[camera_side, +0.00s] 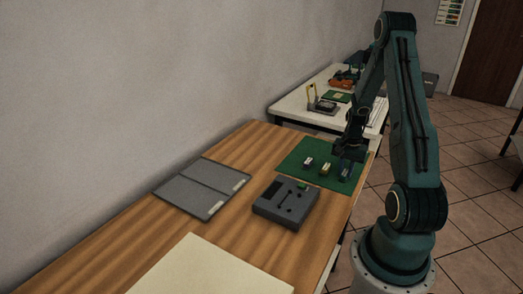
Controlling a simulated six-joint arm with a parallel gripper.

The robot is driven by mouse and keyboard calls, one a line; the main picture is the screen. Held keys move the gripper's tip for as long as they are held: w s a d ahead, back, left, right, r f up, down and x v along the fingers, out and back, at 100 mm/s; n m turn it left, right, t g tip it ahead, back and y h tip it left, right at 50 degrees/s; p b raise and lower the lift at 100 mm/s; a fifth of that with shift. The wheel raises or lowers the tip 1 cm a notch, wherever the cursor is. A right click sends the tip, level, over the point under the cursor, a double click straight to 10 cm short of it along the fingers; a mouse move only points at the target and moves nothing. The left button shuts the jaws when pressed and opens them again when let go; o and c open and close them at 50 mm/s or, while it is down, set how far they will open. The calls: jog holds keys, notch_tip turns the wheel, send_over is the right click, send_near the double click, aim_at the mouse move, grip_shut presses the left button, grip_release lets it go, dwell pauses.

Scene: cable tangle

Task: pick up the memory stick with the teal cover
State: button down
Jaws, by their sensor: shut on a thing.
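My gripper (346,168) points down over the right part of a green mat (295,148). It is shut on a small blue-teal item (345,175), which looks like the memory stick with the teal cover. Its fingers hide part of the stick, and I cannot tell whether the stick still touches the mat.
A dark grey box (286,203) with slots and holes sits in front of the mat. A flat grey two-part panel (203,188) lies to the left, and a cream sheet (207,268) at the front. Bare wood lies between them. A white table (290,108) with equipment stands behind.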

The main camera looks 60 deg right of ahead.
aim_at(344, 172)
jog(key=shift+r, duration=0.2)
notch_tip(344, 172, up, 20)
jog(key=shift+f, duration=0.15)
dwell(0.6)
jog(key=shift+w+a+f, duration=0.1)
dwell(0.5)
